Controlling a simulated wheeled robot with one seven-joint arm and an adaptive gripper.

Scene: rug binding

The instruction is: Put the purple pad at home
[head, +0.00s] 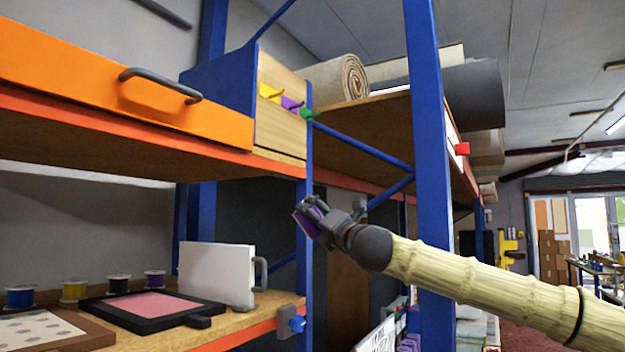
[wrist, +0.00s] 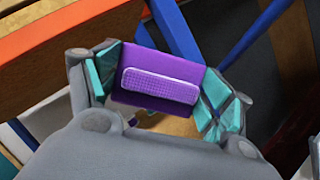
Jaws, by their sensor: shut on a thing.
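The purple pad (wrist: 160,68) is a flat purple block with a lighter ribbed raised bar on its face. My gripper (wrist: 158,88) is shut on it, with the teal finger pads pressed against its left and right sides. In the head view my gripper (head: 316,220) is in mid-air just right of the lower shelf and below the upper one, and only part of the purple pad (head: 309,215) shows there. A purple hook (head: 292,104) sits between a yellow hook (head: 269,93) and a green hook (head: 307,114) on a wooden panel above my gripper.
An orange drawer (head: 130,85) with a grey handle is at upper left. A blue post (head: 432,180) stands close to my arm. The lower shelf holds a white panel (head: 215,273), a pink-topped black frame (head: 152,304) and several thread spools. A blue brace (head: 365,147) crosses above my gripper.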

